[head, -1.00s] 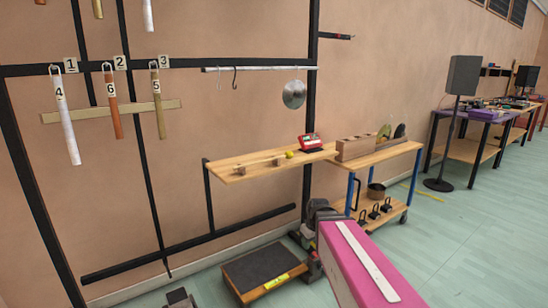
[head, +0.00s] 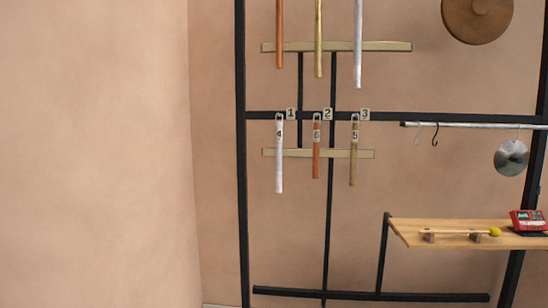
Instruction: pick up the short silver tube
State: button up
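A short silver tube (head: 279,160) marked 4 hangs from a hook under plate 1, leftmost in the lower row on the black frame. It hangs upright in front of a pale wooden bar (head: 369,154). A copper tube (head: 316,160) marked 6 and a brass tube (head: 353,165) marked 5 hang to its right under plates 2 and 3. A longer silver tube (head: 358,50) hangs in the upper row, its top cut off by the picture edge. My gripper is not in view.
The upper row also has a copper tube (head: 280,30) and a brass tube (head: 318,40). A rail (head: 470,125) with hooks and a metal disc (head: 511,158) is at right. A wooden shelf (head: 410,240) juts out below, holding a mallet and red device. Bare wall fills the left.

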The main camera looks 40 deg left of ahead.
aim_at(279, 130)
jog(key=u, duration=1.8)
